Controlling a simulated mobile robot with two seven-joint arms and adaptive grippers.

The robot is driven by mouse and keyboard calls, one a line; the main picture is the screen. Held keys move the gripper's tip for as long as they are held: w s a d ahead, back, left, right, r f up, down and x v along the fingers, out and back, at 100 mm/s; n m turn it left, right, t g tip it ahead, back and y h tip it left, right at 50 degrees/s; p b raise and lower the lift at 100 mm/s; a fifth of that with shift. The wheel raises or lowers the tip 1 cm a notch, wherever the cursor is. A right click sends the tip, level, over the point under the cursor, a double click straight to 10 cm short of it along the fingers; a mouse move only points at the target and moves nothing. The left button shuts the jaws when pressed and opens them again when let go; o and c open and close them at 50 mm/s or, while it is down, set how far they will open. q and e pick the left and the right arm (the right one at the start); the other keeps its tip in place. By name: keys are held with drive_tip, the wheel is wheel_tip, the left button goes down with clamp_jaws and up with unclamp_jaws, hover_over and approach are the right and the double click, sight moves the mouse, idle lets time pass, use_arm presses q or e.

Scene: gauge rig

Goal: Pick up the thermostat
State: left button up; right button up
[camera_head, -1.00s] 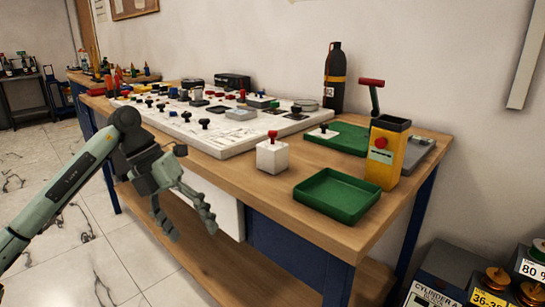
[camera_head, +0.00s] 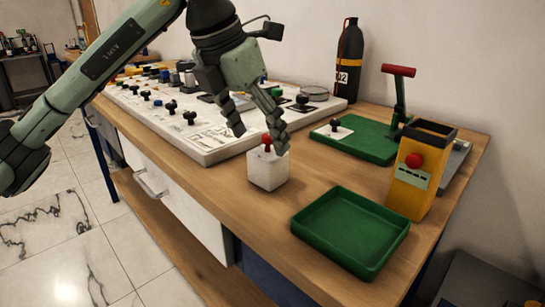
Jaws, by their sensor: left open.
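A white block (camera_head: 268,171) with a red knob on top stands upright on the wooden bench (camera_head: 215,182), near its front edge; it may be the thermostat, but no label shows. My left gripper (camera_head: 260,138) is open and points down at the block. Its fingertips appear on either side of the red knob, and the right one overlaps the block's top edge in the picture. I cannot tell whether they touch it. My left arm and gripper hide part of the board behind. My right gripper is out of view.
A white board (camera_head: 200,140) with several knobs lies left of the block. An empty green tray (camera_head: 350,228) is at front right.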

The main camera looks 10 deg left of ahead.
sight(265, 153)
use_arm(q)
drive_tip(key=shift+x, duration=0.9)
drive_tip(key=x, duration=0.4)
drive_tip(key=shift+f+p, duration=0.3)
drive_tip(key=shift+p, duration=0.05)
drive_tip(key=shift+w+d+f, duration=0.1)
drive_tip(key=shift+f, duration=0.1)
drive_tip(key=shift+c, duration=0.2)
drive_tip(key=c, duration=1.2)
drive_tip(key=shift+c, duration=0.8)
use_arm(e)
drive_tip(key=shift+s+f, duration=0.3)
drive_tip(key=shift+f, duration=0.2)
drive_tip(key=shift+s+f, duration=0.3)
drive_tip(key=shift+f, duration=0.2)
